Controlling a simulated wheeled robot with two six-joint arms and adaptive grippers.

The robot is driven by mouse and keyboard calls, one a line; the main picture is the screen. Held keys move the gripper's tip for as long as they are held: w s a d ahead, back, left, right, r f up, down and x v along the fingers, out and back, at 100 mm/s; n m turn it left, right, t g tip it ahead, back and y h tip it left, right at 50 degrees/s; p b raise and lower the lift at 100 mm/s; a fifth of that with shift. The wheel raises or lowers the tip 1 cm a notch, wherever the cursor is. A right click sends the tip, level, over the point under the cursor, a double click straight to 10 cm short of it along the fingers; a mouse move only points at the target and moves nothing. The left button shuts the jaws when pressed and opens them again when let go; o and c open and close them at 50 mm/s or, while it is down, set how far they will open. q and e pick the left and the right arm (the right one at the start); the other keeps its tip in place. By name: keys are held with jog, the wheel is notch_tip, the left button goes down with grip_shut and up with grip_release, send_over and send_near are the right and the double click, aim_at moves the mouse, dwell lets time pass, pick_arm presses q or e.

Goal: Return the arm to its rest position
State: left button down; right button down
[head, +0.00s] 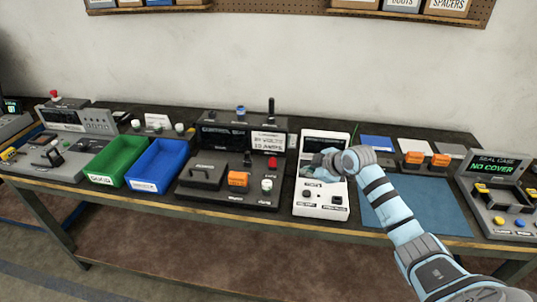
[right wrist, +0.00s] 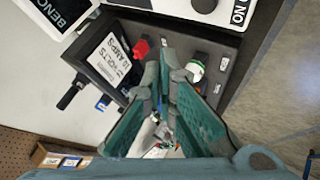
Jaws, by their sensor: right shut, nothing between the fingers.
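My right arm (head: 382,195) reaches in from the lower right of the head view, pale blue with dark bands. Its right gripper (head: 318,160) is over the white bench unit (head: 322,198), partly covering the area below that unit's screen. In the right wrist view the right gripper (right wrist: 172,62) shows its teal fingers shut with nothing between them. Whether the fingertips touch anything below is not clear. My left gripper is not in view.
A dark control station (head: 232,195) with a red knob (head: 272,162) stands left of the white unit. Blue (head: 157,184) and green (head: 103,178) bins are further left. A blue mat (head: 440,213) lies right, partly behind my arm.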

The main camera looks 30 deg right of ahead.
jog(key=s+a+f+m+g, duration=0.2)
jog(key=s+a+f+g, duration=0.1)
jog(key=s+a+f, duration=0.9)
jog(key=s+a+m+g+h, duration=0.1)
jog(key=s+a+m, duration=0.2)
jog(key=s, duration=0.8)
jog(key=s+a+m+g, duration=0.15)
jog(key=s+m, duration=0.25)
jog(key=s, duration=0.7)
notch_tip(320, 180, down, 20)
jog(key=s+d+g, duration=0.1)
jog(key=s, duration=0.1)
jog(key=s+d+f+g, duration=0.1)
jog(key=s+f, duration=1.2)
jog(key=s, duration=0.1)
jog(key=shift+g, duration=0.25)
